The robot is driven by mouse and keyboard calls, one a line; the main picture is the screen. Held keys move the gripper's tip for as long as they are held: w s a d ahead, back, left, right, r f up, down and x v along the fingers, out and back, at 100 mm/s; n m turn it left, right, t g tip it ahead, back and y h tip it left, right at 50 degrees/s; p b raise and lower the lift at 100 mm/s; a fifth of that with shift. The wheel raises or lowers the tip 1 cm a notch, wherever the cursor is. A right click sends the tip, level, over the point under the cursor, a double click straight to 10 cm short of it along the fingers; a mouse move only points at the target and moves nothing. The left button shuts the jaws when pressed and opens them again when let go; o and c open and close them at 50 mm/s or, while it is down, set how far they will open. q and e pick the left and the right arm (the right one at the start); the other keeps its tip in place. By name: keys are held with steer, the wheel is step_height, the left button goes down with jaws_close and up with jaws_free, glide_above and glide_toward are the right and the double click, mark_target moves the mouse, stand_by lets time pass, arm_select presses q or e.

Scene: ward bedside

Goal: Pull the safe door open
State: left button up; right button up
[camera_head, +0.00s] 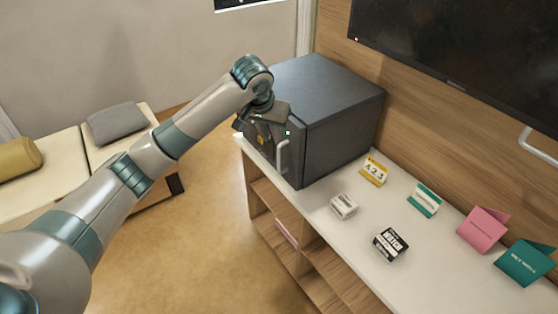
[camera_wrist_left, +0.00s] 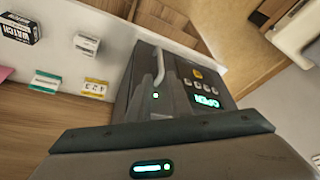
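The dark grey safe (camera_head: 335,100) stands on the white top of a wooden cabinet. Its front door carries a pale bar handle (camera_head: 283,156), which also shows in the left wrist view (camera_wrist_left: 159,68). In that view the safe front has a row of buttons (camera_wrist_left: 201,87), a yellow spot and a lit green display (camera_wrist_left: 208,101) that seems to read OPEN. No gap at the door is clear. My left gripper (camera_head: 264,118) is at the upper part of the safe front, beside the handle and apart from it. Its fingertips are hard to make out. My right gripper is out of view.
Small boxes (camera_head: 391,244) and (camera_head: 343,206), a yellow card (camera_head: 374,171), a green-white card (camera_head: 424,200) and folded pink (camera_head: 483,229) and teal (camera_head: 527,262) cards stand right of the safe. A screen hangs on the wall behind. Open floor lies left of the cabinet.

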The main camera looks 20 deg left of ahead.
mark_target(278, 158)
arm_select(q)
steer(key=p+x, duration=0.4)
steer(key=x, duration=1.3)
steer(key=shift+f, duration=0.2)
steer(key=shift+c, duration=0.6)
jaws_close()
